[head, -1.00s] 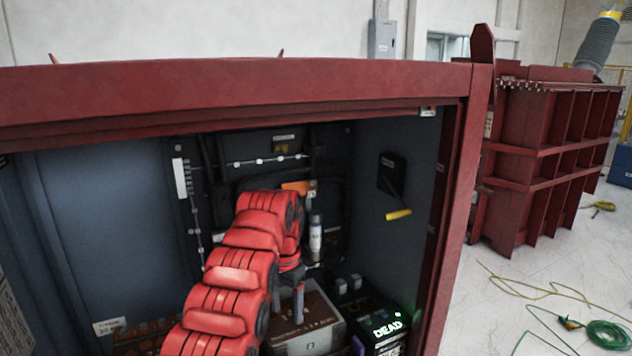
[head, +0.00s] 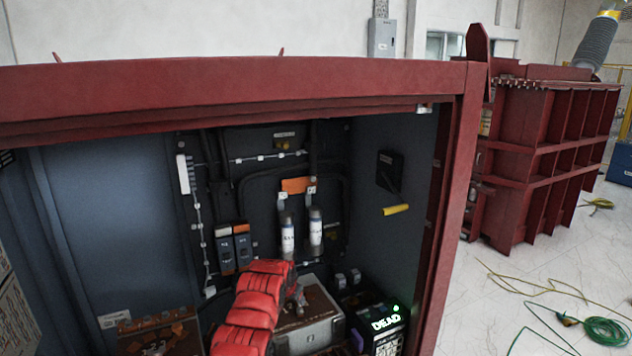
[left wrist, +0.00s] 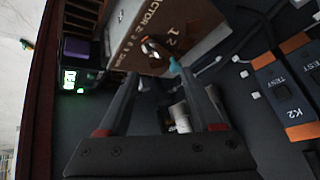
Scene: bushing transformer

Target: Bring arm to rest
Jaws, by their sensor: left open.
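My left arm (head: 252,308), with red covers, reaches low into the open red-framed cabinet (head: 240,86) in the head view. Its gripper is mostly hidden in that view, near a grey and brown box (head: 312,325). In the left wrist view my left gripper (left wrist: 158,82) has its two dark fingers apart with red at their bases, and nothing is clearly held. The lettered brown and grey box (left wrist: 165,32) lies beyond the fingertips; I cannot tell whether they touch. My right gripper is in neither view.
A black unit with a lit green DEAD display (head: 386,323) stands right of the box. A yellow handle (head: 396,210) juts from the right wall. Two white cylinders (head: 288,236) and dark orange-marked modules (head: 242,245) are on the back wall.

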